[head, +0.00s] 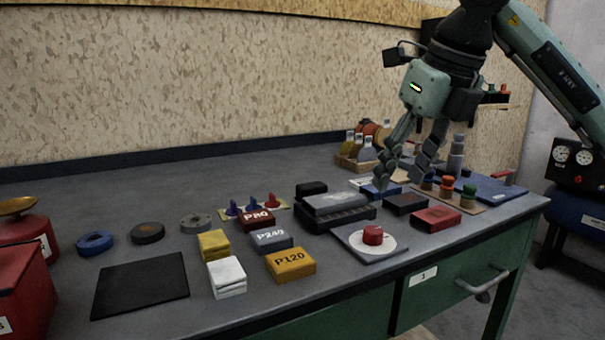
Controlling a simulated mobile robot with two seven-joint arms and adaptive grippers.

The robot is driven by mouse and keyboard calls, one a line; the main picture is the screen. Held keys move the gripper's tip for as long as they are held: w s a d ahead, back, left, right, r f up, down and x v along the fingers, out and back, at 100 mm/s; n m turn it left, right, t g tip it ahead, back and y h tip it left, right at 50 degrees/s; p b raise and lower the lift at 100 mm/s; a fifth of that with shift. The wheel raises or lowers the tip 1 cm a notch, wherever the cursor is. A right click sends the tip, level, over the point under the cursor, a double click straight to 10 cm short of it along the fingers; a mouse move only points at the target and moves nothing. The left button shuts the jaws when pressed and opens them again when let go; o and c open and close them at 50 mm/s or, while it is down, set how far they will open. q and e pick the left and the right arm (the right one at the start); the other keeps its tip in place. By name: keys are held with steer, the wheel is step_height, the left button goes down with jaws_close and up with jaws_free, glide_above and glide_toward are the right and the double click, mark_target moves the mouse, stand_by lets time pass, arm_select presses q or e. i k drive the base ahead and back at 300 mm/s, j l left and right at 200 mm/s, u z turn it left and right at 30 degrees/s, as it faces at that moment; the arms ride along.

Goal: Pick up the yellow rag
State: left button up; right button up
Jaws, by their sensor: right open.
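The yellow rag (213,244) looks like a small folded stack. It lies on the grey workbench (330,277), left of the P240 block and just behind a folded white cloth (226,276). My right gripper (401,176) is open, pointing down over the back right of the bench, far to the right of the rag. A blue block (380,191) is just below its left finger; I cannot tell whether they touch. My left gripper is not in view.
Blocks marked P80 (257,221), P240 (271,240) and P120 (290,264) sit right of the rag. A black mat (140,287) lies at left, near red containers (22,285). Bottles (365,152) stand near my right gripper. The back left bench is clear.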

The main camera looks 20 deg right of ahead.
mark_target(214, 246)
steer(key=k, duration=1)
